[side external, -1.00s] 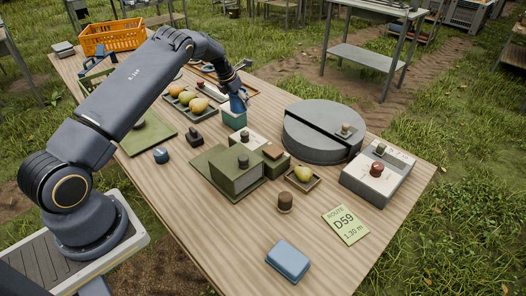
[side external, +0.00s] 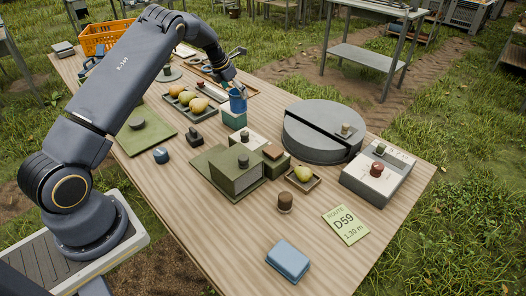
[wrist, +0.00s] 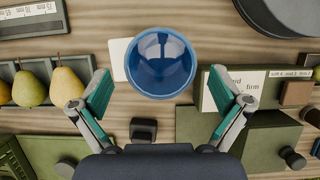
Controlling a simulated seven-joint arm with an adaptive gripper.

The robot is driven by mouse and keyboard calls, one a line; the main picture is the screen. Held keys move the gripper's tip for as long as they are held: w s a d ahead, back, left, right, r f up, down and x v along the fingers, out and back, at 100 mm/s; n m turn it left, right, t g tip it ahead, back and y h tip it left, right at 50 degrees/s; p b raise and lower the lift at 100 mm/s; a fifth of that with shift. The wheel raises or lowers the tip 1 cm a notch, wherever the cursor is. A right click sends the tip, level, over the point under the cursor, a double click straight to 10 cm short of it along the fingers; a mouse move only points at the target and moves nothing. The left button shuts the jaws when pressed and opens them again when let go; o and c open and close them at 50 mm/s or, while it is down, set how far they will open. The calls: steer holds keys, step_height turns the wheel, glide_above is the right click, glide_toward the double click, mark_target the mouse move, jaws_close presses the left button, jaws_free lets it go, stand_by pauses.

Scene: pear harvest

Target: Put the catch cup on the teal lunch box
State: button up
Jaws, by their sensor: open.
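The blue catch cup (side external: 238,103) stands upright on top of the teal lunch box (side external: 234,118) near the middle of the table. In the wrist view the round mouth of the cup (wrist: 162,62) faces the camera and the cup looks empty. A pale flat surface (wrist: 119,58) shows beside and under it, probably the box's top. My gripper (side external: 229,85) is just behind and above the cup in the side view. Its teal-padded fingers (wrist: 160,88) are spread wide in the wrist view, apart from the cup on both sides.
A dark tray of pears (side external: 182,107) stands left of the box. A green block-like box (side external: 236,172) is in front, and a large grey round case (side external: 322,132) is to the right. A small black object (side external: 194,136) lies nearby.

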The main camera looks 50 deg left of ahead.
steer(key=s+d+r+m, duration=0.2)
steer(key=r, duration=0.4)
steer(key=s+d+r+m, duration=0.2)
steer(key=s+r, duration=0.1)
steer(key=r, duration=0.3)
steer(key=s+d+r+m+h, duration=0.1)
steer(key=s+d+r+m, duration=0.95)
steer(key=d, duration=0.25)
steer(key=s+d+m, duration=0.5)
steer(key=s+m, duration=0.5)
steer(key=s+d+f+m+t+y, duration=0.1)
steer(key=s+d+m, duration=0.4)
steer(key=s+m, duration=0.6)
steer(key=shift+s, duration=0.2)
